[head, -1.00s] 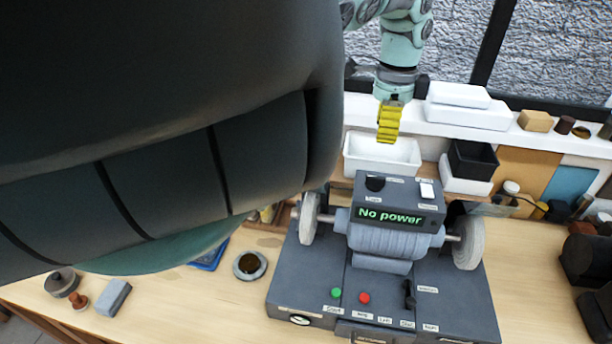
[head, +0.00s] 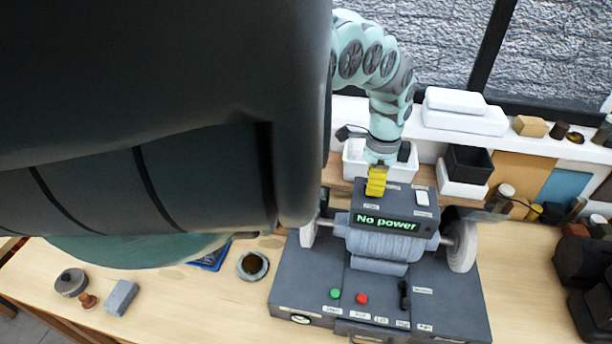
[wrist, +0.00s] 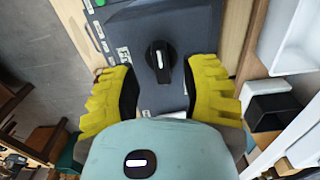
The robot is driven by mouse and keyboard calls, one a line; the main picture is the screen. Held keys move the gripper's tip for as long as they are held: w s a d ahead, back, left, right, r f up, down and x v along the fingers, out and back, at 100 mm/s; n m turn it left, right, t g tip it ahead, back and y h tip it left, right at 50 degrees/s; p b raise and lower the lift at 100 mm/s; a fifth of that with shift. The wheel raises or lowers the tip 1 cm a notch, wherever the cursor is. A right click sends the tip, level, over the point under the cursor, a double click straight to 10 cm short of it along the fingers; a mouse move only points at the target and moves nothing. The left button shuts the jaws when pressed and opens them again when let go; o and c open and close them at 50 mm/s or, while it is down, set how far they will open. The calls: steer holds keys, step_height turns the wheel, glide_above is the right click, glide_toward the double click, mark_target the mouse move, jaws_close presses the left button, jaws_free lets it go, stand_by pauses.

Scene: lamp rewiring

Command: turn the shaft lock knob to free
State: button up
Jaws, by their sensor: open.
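My gripper (head: 376,182) is at the top of the grey machine's raised control box (head: 394,212), over its left part, where it hides the knob from the head view. In the wrist view, a black knob (wrist: 160,62) with a white pointer line sits on the grey panel between the two yellow fingers of my gripper (wrist: 161,84). The fingers are spread apart, one on each side of the knob, with a gap on both sides. The pointer line runs roughly up and down in that view. The labels are too small to read, so I cannot confirm this is the shaft lock knob.
The display (head: 387,222) reads "No power". A white switch (head: 422,198) is on the box's right. The front base has a green button (head: 335,293), a red button (head: 361,298) and a black lever (head: 404,294). A white tray (head: 402,172) and black bin (head: 469,160) stand behind.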

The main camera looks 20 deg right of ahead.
steer(key=shift+s+d+r+p, duration=0.1)
steer(key=shift+d+p, duration=0.2)
steer(key=shift+d, duration=0.1)
steer(key=shift+f+p, duration=0.45)
steer(key=shift+p, duration=0.1)
steer(key=shift+a+f+p, duration=0.35)
steer(key=shift+f+p, duration=0.1)
steer(key=shift+f, duration=0.35)
steer(key=shift+o, duration=0.5)
jaws_close()
steer(key=shift+w, duration=0.2)
